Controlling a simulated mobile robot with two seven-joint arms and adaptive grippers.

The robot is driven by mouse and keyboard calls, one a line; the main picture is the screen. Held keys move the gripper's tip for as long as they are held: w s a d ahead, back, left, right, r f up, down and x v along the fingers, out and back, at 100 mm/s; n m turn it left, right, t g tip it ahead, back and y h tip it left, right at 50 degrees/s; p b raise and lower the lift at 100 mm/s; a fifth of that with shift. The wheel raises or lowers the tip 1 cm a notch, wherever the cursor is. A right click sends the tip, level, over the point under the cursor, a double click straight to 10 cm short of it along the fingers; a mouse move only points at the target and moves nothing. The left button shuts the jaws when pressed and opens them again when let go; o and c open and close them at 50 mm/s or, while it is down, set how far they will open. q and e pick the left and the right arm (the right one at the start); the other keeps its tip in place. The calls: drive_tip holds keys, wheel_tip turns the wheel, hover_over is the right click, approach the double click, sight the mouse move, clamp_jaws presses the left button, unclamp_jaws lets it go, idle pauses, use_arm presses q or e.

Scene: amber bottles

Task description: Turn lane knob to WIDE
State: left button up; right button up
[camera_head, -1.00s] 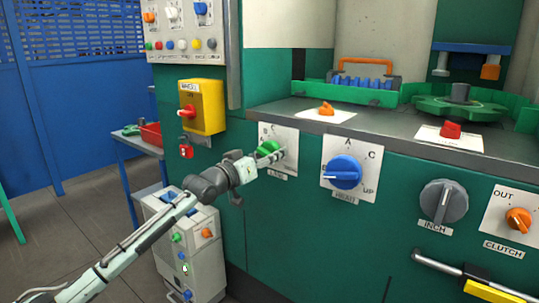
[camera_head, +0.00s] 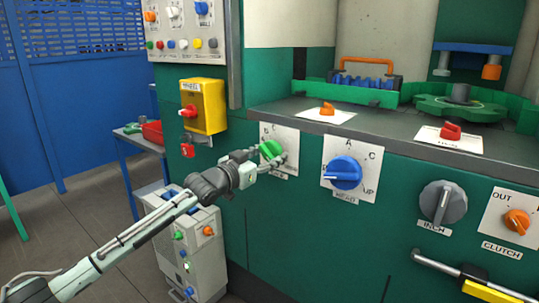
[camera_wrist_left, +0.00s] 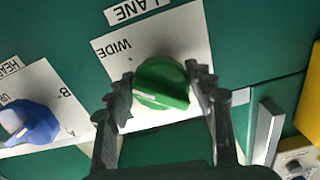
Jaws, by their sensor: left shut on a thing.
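The green lane knob (camera_head: 270,148) sits on a white plate on the green machine front. My left gripper (camera_head: 272,158) is at this knob, its fingers around it. In the left wrist view the knob (camera_wrist_left: 162,84) is between the two fingers (camera_wrist_left: 160,76), which are shut on it. The word WIDE (camera_wrist_left: 112,49) is printed on the plate, up and left of the knob there, and a LANE label (camera_wrist_left: 134,10) is above the plate. A pale line shows on the knob's lower left face, away from WIDE. My right gripper is not in view.
A blue HEAD knob (camera_head: 343,172) is close on the right, then a grey INCH knob (camera_head: 443,202) and an orange CLUTCH knob (camera_head: 517,221). A yellow switch box (camera_head: 208,105) is up and left. A grey cabinet (camera_head: 205,262) stands below the arm.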

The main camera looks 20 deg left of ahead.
use_arm(q)
drive_tip(key=o, duration=1.2)
drive_tip(key=shift+c, duration=0.2)
drive_tip(key=v, duration=1.2)
drive_tip(key=shift+w, duration=0.1)
